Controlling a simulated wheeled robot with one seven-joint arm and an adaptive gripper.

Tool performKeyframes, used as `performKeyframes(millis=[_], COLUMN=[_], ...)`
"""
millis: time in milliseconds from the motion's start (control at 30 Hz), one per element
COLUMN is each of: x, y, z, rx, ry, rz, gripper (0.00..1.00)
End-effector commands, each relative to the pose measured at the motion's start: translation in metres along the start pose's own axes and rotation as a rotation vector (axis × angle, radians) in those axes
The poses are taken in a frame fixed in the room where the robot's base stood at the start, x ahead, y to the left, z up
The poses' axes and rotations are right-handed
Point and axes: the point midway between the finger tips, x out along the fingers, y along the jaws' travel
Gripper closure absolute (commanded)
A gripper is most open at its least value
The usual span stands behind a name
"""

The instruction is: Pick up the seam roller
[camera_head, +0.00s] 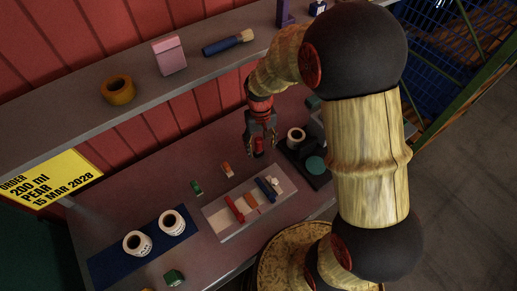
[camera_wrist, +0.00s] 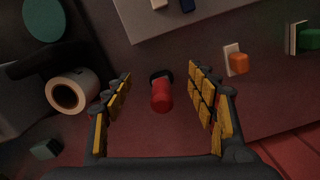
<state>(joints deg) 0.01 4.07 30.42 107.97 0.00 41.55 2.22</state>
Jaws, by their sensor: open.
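A short red thing with a black end (camera_wrist: 161,95), which looks like the seam roller, shows between the fingers in the wrist view. Its red end points toward the camera. In the head view its red part (camera_head: 258,151) shows at my gripper, partly hidden by the fingers. My gripper (camera_wrist: 160,72) is open, with one yellow-padded finger on each side of the red thing and a gap on both sides. In the head view my gripper (camera_head: 260,141) points down over the back of the table. I cannot tell how far the fingertips are above the tabletop.
A grey tray (camera_head: 224,232) with red, orange and blue pieces lies in front. A tape roll (camera_wrist: 72,92) on a dark stand is left in the wrist view. Small orange (camera_head: 227,169) and green (camera_head: 196,187) pieces lie nearby. A shelf (camera_head: 60,123) runs behind.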

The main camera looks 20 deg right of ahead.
Motion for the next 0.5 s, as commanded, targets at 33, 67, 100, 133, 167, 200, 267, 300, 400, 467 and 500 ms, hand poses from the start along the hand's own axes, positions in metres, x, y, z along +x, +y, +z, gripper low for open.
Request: performKeyframes(millis=[33,67,100,133,167,200,267,300,400,467,500], x=[-0.006,-0.009,-0.010,-0.008,-0.006,-0.003,0.003,0.008,0.017,0.020,0.022], y=[-0.001,-0.001,-0.001,-0.001,-0.001,-0.001,-0.001,-0.001,-0.001,-0.001,-0.001], z=[-0.015,-0.020,-0.025,-0.025,-0.026,-0.026,-0.027,-0.027,-0.027,-0.028,-0.028], rx=[0.003,0.005,0.007,0.009,0.011,0.012,0.013,0.013,0.013,0.013,0.013], ry=[0.034,0.049,0.060,0.065,0.068,0.069,0.068,0.069,0.068,0.069,0.069], rz=[-0.001,-0.002,-0.003,-0.003,-0.003,-0.003,-0.003,-0.003,-0.003,-0.003,-0.003], gripper=[0.42,0.42,0.42,0.42,0.42,0.42,0.42,0.42,0.42,0.42,0.42])
